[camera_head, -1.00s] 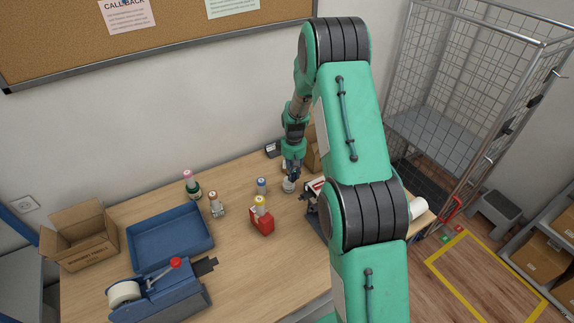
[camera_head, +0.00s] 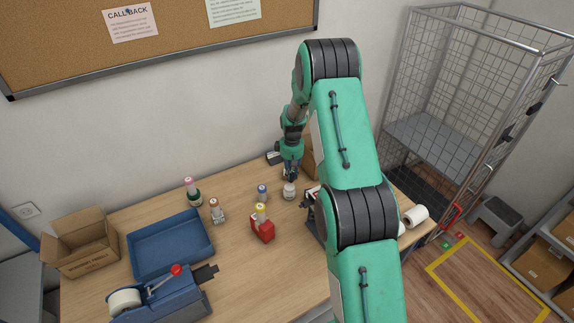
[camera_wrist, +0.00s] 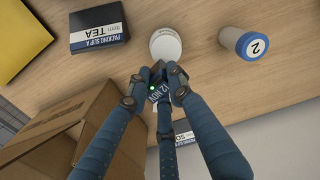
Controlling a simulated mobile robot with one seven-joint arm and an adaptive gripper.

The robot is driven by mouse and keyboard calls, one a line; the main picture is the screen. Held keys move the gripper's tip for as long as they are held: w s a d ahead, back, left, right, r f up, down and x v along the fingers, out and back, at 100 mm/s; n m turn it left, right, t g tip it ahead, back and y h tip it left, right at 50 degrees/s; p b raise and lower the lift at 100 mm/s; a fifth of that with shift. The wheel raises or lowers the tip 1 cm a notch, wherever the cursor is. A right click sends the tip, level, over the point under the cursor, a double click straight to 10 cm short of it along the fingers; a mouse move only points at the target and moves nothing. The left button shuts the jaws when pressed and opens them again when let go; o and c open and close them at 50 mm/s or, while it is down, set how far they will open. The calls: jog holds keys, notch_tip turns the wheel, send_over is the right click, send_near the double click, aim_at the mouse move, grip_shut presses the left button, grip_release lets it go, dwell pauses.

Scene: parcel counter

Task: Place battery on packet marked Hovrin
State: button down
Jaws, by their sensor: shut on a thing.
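My gripper (camera_head: 290,176) is at the back of the counter, just behind a white jar. In the wrist view its fingertips (camera_wrist: 157,76) are shut on a small dark thing with white lettering (camera_wrist: 158,93), likely the battery; the fingers hide most of it. The packet marked Hovrin cannot be picked out by a readable name. A dark packet with a white label (camera_wrist: 181,137) lies partly hidden behind a finger; only the start of its label shows. It seems to be the dark box (camera_head: 275,157) left of my gripper in the head view.
The white jar (camera_wrist: 166,44) stands close to my fingertips.

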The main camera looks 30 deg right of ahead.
jog(key=w+d, duration=0.1)
jog(key=w, duration=0.2)
jog(key=w+d+p, duration=0.1)
jog(key=w, duration=0.3)
jog(key=w+d+f, duration=0.1)
jog(key=w, duration=0.2)
jog(key=shift+w+d, duration=0.15)
jog(key=shift+d, duration=0.15)
jog(key=shift+f+p, duration=0.6)
jog(key=shift+f, duration=1.15)
jog(key=shift+f, duration=0.15)
jog(key=c, duration=1.5)
grip_release()
jog(key=shift+c, duration=0.2)
